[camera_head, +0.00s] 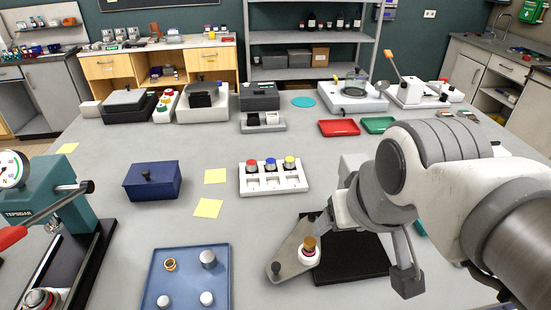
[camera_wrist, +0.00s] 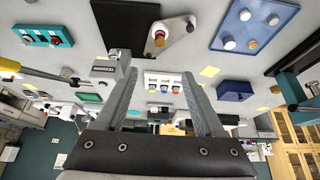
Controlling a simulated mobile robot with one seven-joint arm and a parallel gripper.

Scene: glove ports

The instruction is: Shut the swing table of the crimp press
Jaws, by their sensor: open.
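The crimp press has a black base plate (camera_head: 358,262) at lower middle right in the head view, also at the top of the upside-down wrist view (camera_wrist: 118,18). The swing table also shows in the wrist view (camera_wrist: 177,32). My gripper (camera_wrist: 160,75) is open and empty, apart from the knob. My arm hides much of the press in the head view.
A blue tray (camera_head: 222,262) with small parts lies left of the swing table. A white block with coloured caps (camera_head: 273,187) stands behind it. A teal press (camera_head: 60,210) is at far left. A dark blue box (camera_head: 153,182) stands at middle left.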

